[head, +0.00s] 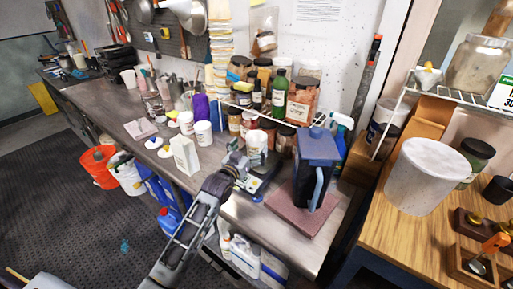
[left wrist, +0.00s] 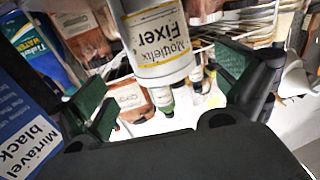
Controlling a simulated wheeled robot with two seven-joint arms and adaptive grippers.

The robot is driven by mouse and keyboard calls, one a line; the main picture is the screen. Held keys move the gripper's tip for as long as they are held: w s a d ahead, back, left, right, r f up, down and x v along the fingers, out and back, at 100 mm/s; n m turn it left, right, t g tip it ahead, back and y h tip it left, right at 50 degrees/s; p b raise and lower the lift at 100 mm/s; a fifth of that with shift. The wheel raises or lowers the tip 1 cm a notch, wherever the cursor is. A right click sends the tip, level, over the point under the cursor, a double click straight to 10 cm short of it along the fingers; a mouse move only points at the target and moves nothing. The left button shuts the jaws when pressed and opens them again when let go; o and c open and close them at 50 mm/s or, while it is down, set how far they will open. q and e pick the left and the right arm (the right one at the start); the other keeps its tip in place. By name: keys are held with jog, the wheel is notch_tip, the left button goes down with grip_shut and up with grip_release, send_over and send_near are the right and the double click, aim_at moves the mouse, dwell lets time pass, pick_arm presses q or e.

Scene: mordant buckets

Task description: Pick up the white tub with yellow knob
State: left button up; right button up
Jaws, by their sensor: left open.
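A white tub (head: 257,141) stands on the metal bench just beyond my left gripper (head: 238,162). In the left wrist view a white tub (left wrist: 158,45) with a yellow-banded "Fixer" label is between the spread fingers of the left gripper (left wrist: 172,92), seemingly the same tub. Its top is cut off there, and I cannot make out a yellow knob on it in either view. The fingers are open, and I see no clear contact with the tub. My right gripper is not in view.
A dark blue jug (head: 317,165) stands on a reddish slab (head: 290,212) right of the gripper. A white carton (head: 185,156) is to its left. Jars and bottles (head: 278,93) crowd behind. A large white bucket (head: 428,176) stands on the wooden table.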

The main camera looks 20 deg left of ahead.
aim_at(252, 144)
pick_arm(q)
jog(key=shift+w+d+r+p, duration=0.15)
jog(key=shift+w+p, duration=0.25)
jog(key=shift+w, duration=1.7)
jog(key=shift+w+d, duration=0.2)
jog(key=shift+w, duration=0.9)
jog(key=c, duration=1.3)
jog(key=shift+o, duration=0.2)
notch_tip(252, 144, up, 10)
jog(key=shift+s, duration=0.1)
